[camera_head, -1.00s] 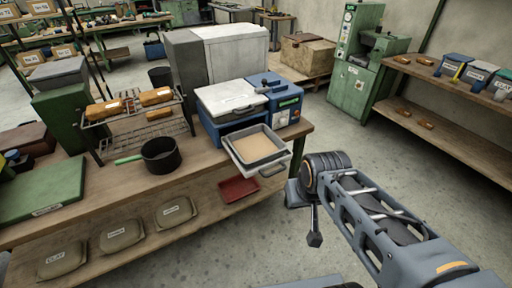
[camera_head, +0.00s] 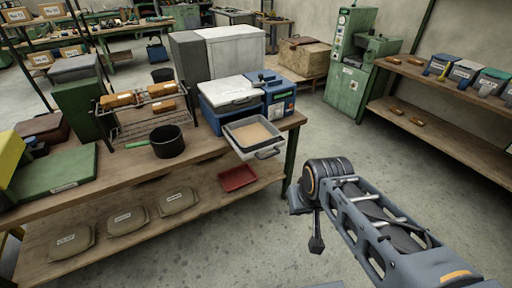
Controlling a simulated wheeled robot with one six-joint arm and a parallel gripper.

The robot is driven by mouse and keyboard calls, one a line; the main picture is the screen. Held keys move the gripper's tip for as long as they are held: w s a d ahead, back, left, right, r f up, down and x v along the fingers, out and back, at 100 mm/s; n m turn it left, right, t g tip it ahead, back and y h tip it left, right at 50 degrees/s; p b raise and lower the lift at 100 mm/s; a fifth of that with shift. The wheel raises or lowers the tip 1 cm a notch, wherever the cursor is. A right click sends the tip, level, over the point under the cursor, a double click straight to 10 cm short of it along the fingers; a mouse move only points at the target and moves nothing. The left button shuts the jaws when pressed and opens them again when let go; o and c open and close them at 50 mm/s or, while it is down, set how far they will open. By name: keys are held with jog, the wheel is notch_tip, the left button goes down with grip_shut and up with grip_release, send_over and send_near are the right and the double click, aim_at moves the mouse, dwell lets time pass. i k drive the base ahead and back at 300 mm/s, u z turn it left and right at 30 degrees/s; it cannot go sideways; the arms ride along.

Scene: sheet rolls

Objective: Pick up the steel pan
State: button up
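A dark round pan (camera_head: 167,141) with a green handle (camera_head: 135,146) stands upright on the top of the wooden workbench (camera_head: 205,150), in front of a wire rack. A shallow grey rectangular tray (camera_head: 252,133) with a flat tan content sits at the front of the blue machine. I cannot tell for sure which of these is the steel pan. My arm reaches in from the lower right. My gripper (camera_head: 316,240) hangs below the wrist, over the floor, to the right of the bench and apart from both. Its fingers are too small and dark to read.
A wire rack (camera_head: 150,121) with brown rolls is behind the round pan. A blue machine (camera_head: 245,98) stands right of it. A green case (camera_head: 45,175) is at left. A red tray (camera_head: 237,179) and several bags lie on the lower shelf. Floor (camera_head: 400,185) is clear at right.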

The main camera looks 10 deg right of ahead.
aim_at(252, 133)
jog(key=k, duration=0.75)
jog(key=u, duration=1)
jog(key=i, duration=0.7)
jog(key=u, duration=0.45)
jog(key=i, duration=0.8)
jog(key=z, duration=0.95)
jog(key=i, duration=0.6)
jog(key=z, duration=0.7)
